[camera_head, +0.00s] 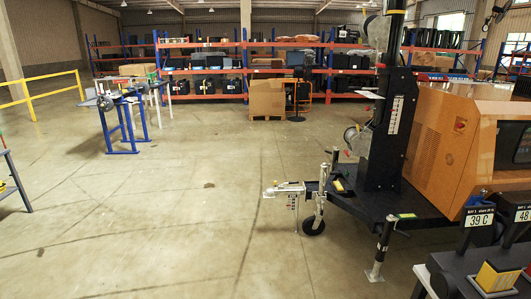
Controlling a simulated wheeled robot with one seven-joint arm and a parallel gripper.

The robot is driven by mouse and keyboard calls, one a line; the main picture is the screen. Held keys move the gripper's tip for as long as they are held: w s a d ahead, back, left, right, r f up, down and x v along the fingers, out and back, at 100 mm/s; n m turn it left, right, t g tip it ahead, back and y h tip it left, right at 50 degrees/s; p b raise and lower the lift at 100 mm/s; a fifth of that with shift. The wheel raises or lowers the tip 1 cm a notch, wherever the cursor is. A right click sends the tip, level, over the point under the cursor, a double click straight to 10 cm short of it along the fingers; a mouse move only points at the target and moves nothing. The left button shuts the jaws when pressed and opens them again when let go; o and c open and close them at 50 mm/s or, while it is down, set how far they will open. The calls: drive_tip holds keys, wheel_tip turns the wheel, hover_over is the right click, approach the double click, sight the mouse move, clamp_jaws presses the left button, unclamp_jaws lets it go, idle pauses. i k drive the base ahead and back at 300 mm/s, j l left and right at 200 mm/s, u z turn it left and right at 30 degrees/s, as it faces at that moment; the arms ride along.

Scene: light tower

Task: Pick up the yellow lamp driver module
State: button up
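A yellow block with a dark finned-looking side (497,277), which looks like the yellow lamp driver module, sits at the bottom right on a dark bench or station (455,266). It stands below a small sign reading "39 C" (479,220). A second sign beginning "48" (523,214) is cut off by the right edge. The station also runs out of the picture, so anything further right is hidden. My gripper is not in view.
An orange light tower trailer (437,135) with a black mast (388,130) stands on the right. Its drawbar and jack wheel (313,226) reach left. Blue trestles (120,125) and a yellow rail (45,78) are at left. The middle floor is clear.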

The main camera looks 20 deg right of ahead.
sight(497, 274)
drive_tip(key=i+l+z, duration=0.15)
drive_tip(key=i+z, duration=1.05)
drive_tip(key=i+j+z, duration=0.25)
drive_tip(key=z, duration=0.15)
drive_tip(key=i+z, duration=0.3)
drive_tip(key=z, duration=0.15)
drive_tip(key=i+z, duration=0.25)
drive_tip(key=z, duration=0.2)
drive_tip(key=i+j+z, duration=0.15)
drive_tip(key=i+z, duration=0.15)
drive_tip(key=z, duration=0.15)
